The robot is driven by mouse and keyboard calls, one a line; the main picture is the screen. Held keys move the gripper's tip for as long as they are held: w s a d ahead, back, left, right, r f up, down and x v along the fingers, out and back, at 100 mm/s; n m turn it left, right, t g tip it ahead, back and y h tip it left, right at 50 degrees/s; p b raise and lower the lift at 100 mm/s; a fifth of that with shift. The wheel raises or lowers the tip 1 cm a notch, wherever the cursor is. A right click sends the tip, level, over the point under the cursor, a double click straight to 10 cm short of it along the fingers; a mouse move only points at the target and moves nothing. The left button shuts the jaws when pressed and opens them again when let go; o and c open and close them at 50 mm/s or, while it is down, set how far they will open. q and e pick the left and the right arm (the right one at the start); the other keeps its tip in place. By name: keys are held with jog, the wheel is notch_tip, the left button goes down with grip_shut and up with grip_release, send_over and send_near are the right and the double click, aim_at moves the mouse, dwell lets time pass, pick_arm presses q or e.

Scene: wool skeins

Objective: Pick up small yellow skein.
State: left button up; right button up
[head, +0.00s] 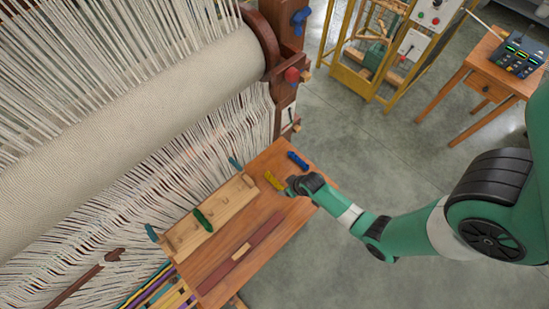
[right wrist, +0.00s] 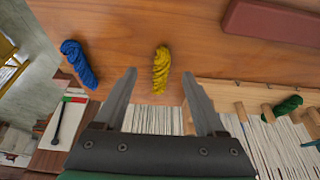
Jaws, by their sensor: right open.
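The small yellow skein (head: 274,181) lies on the wooden table by the loom. It also shows in the right wrist view (right wrist: 161,68) as a twisted yellow bundle. My right gripper (head: 290,188) is just to the right of it in the head view, with the wrist above the table. In the right wrist view my right gripper (right wrist: 160,75) is open and empty, and the skein appears between and beyond its two fingertips. Neither finger visibly touches the skein. The exact height of the fingers above the table is hard to tell. My left gripper is not in view.
A blue skein (head: 298,160) lies near the table's back edge. A long reddish-brown bar (head: 262,233) lies across the table (head: 293,213). The loom's white threads (head: 199,158) run along the left side.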

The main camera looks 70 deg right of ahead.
aim_at(282, 188)
jog(key=shift+w+f, duration=0.15)
jog(key=shift+f, duration=0.1)
jog(key=b+x, duration=0.1)
jog(key=x, duration=0.4)
jog(key=shift+w+b, duration=0.15)
jog(key=shift+b, duration=0.2)
jog(key=shift+a, duration=0.1)
grip_shut()
